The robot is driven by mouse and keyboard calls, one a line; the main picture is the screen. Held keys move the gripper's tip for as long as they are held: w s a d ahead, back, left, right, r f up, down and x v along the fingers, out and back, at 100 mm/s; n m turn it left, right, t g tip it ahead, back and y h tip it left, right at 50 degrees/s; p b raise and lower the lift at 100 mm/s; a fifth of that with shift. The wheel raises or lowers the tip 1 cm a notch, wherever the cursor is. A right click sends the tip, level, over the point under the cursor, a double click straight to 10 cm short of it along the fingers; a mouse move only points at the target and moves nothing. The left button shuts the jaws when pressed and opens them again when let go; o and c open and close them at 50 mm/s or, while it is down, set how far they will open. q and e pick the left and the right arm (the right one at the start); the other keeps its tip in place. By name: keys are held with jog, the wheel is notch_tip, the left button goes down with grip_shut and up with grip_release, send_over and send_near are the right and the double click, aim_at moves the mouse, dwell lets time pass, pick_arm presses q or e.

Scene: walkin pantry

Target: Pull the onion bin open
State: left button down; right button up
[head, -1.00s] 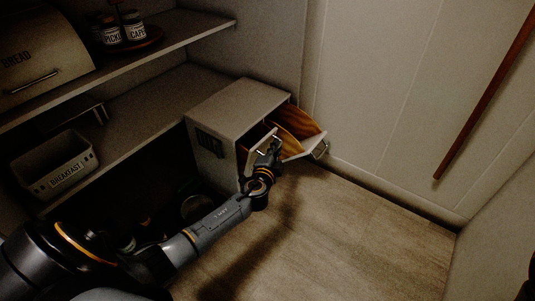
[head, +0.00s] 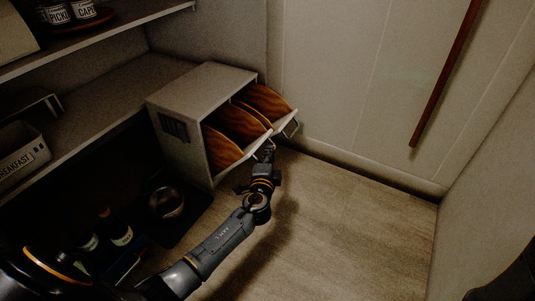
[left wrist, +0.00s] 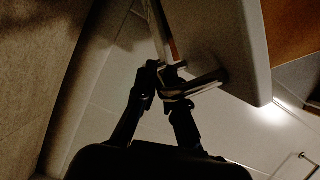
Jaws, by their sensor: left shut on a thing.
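A pale cabinet (head: 178,105) with tilt-out bins stands at the end of the lower shelf. Its nearer bin (head: 240,168) is tilted out, with curved orange-brown wooden sides showing. The farther bin (head: 288,122) is also tilted out. No name is readable on either front, so I cannot tell which is the onion bin. My left gripper (head: 268,148) is at the nearer bin's front, shut on its handle. In the left wrist view the fingers (left wrist: 160,72) close around the metal bar handle (left wrist: 207,83) beside the pale front panel (left wrist: 220,40). The bins' contents are hidden.
A breakfast bin (head: 22,160) sits on the lower shelf at left. Jars (head: 70,10) stand on the upper shelf. A metal pot (head: 167,201) and bottles (head: 120,232) are on the dark floor area below. The floor (head: 350,220) at right is clear, bounded by walls.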

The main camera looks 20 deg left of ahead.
pick_arm(q)
jog(key=shift+d+f+b, duration=0.45)
jog(key=shift+f, duration=0.25)
jog(key=c, duration=1.4)
grip_release()
jog(key=shift+r, duration=0.1)
notch_tip(320, 180, up, 10)
jog(key=shift+f, duration=0.1)
